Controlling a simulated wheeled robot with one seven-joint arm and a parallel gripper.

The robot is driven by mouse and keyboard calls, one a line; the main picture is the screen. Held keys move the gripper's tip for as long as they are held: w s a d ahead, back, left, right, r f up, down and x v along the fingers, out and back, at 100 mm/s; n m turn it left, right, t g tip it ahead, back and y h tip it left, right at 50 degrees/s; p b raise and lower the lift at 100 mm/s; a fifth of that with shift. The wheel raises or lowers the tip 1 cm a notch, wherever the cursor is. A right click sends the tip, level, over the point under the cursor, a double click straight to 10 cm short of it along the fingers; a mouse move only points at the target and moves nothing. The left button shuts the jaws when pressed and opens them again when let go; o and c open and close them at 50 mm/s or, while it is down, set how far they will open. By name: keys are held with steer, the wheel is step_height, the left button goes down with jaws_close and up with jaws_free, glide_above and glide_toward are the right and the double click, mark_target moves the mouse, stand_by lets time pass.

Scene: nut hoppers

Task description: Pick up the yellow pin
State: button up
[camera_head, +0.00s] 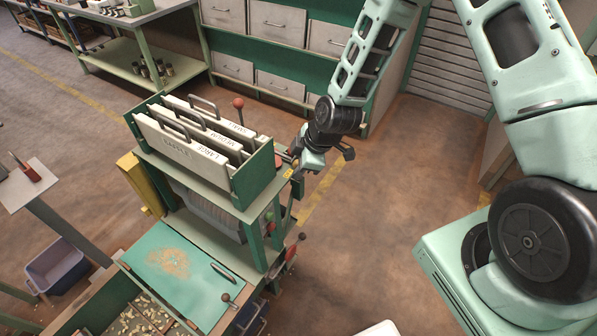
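A small yellow piece (290,173), which looks like the yellow pin, shows at the right end of the green hopper stand (208,190). It is too small to make out its shape. My arm comes down from the top of the picture, and my gripper (297,168) is at this end of the stand, right beside the yellow piece. The fingers are small and partly hidden by my wrist, so I cannot tell whether they touch or hold it.
The green rack (262,180) on the stand holds white panels marked SMALL, MEDIUM and LARGE. Red-knobbed levers (238,103) stand near it. A teal board (185,285) with crumbs lies in front. Grey drawers (280,85) stand behind.

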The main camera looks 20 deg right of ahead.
steer(key=shift+r, duration=0.1)
steer(key=shift+c, duration=0.4)
steer(key=shift+r+b, duration=0.85)
steer(key=shift+r, duration=4.1)
